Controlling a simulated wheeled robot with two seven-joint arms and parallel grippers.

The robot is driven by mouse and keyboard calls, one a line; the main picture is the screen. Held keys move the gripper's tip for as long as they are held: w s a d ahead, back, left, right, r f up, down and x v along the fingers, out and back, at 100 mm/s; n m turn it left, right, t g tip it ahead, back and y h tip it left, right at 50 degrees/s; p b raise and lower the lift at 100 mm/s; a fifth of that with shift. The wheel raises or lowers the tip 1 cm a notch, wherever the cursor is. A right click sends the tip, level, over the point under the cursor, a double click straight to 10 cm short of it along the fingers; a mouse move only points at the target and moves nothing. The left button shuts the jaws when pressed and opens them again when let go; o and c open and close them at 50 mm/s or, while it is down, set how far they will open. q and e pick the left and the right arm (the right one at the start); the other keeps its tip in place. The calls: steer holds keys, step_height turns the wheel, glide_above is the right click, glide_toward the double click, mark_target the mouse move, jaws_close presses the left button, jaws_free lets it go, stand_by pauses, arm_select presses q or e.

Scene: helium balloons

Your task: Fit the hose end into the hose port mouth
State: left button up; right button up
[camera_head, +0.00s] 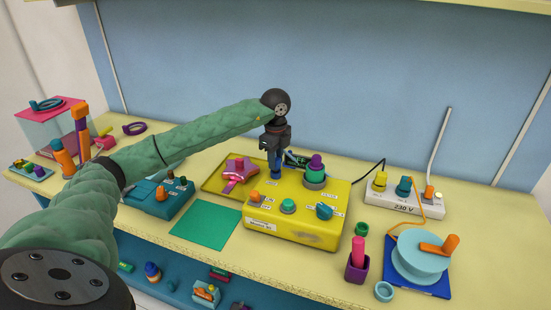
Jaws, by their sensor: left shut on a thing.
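My left gripper (276,158) comes in from the left and points down just behind the yellow box (290,232). It is shut on a small piece, which appears to be the hose end; the fingers mostly hide it. The yellow box carries several knobs and a green socket with a purple top (315,172) just right of the gripper. I cannot tell for certain which part is the hose port mouth, or whether the held piece touches the box. My right gripper is not in view.
A pink star-shaped piece (238,170) lies on a yellow tray left of the gripper. A teal box (157,199) and a green mat (206,229) are further left. A power strip (404,204), a light-blue reel (419,258) and a purple cup (358,267) stand right.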

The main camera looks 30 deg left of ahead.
arm_select(q)
steer(key=shift+f+b, duration=0.4)
steer(key=shift+f, duration=0.25)
steer(key=o, duration=1.1)
steer(key=shift+r, duration=0.15)
steer(key=shift+r+p, duration=1.75)
steer(key=shift+r, duration=2.15)
